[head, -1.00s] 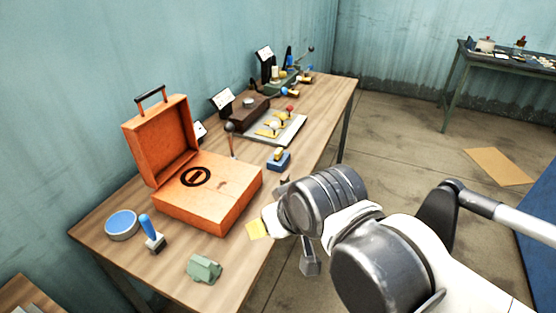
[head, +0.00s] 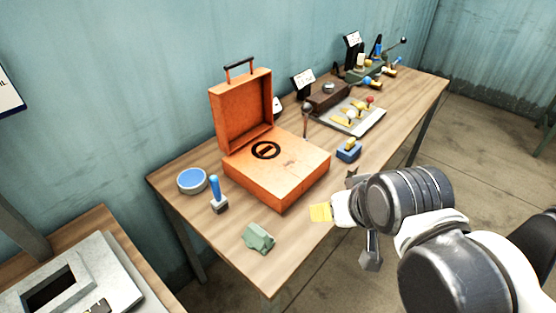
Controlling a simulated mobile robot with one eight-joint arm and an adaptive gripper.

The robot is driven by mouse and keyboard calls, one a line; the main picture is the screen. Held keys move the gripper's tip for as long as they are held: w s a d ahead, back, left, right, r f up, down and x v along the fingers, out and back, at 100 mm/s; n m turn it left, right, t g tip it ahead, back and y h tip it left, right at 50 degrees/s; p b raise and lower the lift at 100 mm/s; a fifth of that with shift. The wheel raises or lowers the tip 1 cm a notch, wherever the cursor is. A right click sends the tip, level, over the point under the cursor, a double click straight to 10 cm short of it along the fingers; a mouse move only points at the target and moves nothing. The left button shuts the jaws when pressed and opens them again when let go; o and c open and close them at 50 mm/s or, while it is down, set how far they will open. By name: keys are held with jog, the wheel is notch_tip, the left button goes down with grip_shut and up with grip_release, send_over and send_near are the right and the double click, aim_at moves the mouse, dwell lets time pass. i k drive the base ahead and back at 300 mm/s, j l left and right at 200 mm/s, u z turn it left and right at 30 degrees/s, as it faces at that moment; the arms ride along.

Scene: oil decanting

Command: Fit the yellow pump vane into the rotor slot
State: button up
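Parts of the fingers are hidden by the wrist. I cannot make out a rotor slot for certain. A grey block with a dark rectangular opening (head: 50,288) lies at the lower left, partly cut off by the picture edge.
An open orange case (head: 275,170) stands on the table (head: 200,235). Near it are a blue round tin (head: 192,181), a blue-handled stamp (head: 216,195) and a green block (head: 258,238). A tray (head: 372,122) with yellow parts is farther back.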

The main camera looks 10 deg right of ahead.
aim_at(277, 167)
jog(key=i+l+z, duration=0.15)
jog(key=i+l, duration=0.2)
jog(key=l, duration=0.25)
jog(key=i+l+z, duration=0.1)
jog(key=i+l, duration=0.3)
jog(key=l, duration=0.2)
jog(key=i+l+z, duration=0.15)
jog(key=i+l, duration=0.2)
jog(key=l, duration=0.2)
